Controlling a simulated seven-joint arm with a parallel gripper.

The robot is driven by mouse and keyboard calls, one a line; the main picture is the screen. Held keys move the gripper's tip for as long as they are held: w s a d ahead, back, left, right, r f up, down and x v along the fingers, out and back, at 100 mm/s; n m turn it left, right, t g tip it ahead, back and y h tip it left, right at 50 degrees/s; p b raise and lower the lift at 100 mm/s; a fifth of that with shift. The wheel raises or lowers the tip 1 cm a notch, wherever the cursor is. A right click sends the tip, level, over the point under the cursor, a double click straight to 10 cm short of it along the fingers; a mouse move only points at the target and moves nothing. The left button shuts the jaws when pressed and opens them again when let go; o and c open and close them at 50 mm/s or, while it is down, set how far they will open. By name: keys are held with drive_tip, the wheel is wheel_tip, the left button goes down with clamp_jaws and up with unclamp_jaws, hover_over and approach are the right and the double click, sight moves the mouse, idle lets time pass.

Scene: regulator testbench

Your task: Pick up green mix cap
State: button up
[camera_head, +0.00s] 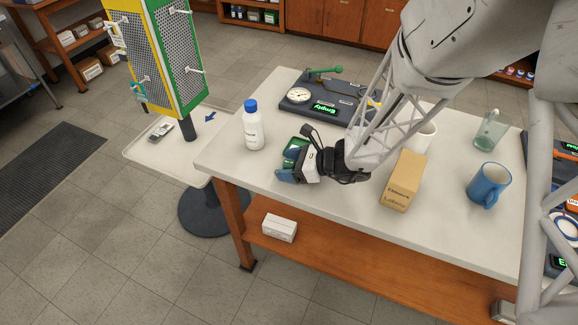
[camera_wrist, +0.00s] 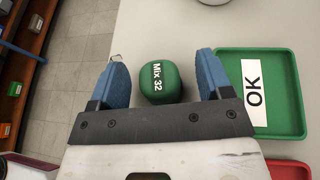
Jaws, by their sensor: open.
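The green mix cap (camera_wrist: 160,83), a rounded green block with a white "Mix 32" label, is between the fingertips in the wrist view. My gripper (camera_wrist: 162,80) is open, with one blue finger on each side of the cap and a visible gap on both sides. In the head view my gripper (camera_head: 287,166) is low over the table's left part, pointing left. I cannot clearly make out the cap there.
A green tray labelled "OK" (camera_wrist: 285,100) is close beside the right finger, with a red tray (camera_wrist: 288,168) below it. A white bottle with a blue lid (camera_head: 254,130), gauge panel (camera_head: 318,108), cardboard box (camera_head: 403,182) and blue mug (camera_head: 487,185) stand on the table (camera_head: 350,218).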

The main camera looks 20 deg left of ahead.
sight(289, 162)
drive_tip(key=c, duration=1)
drive_tip(key=shift+r, duration=0.15)
drive_tip(key=shift+r, duration=0.7)
wheel_tip(289, 162, up, 2)
drive_tip(key=shift+r, duration=0.1)
drive_tip(key=s+d+r, duration=0.1)
drive_tip(key=s+d, duration=0.9)
drive_tip(key=s, duration=0.2)
drive_tip(key=shift+d, duration=0.25)
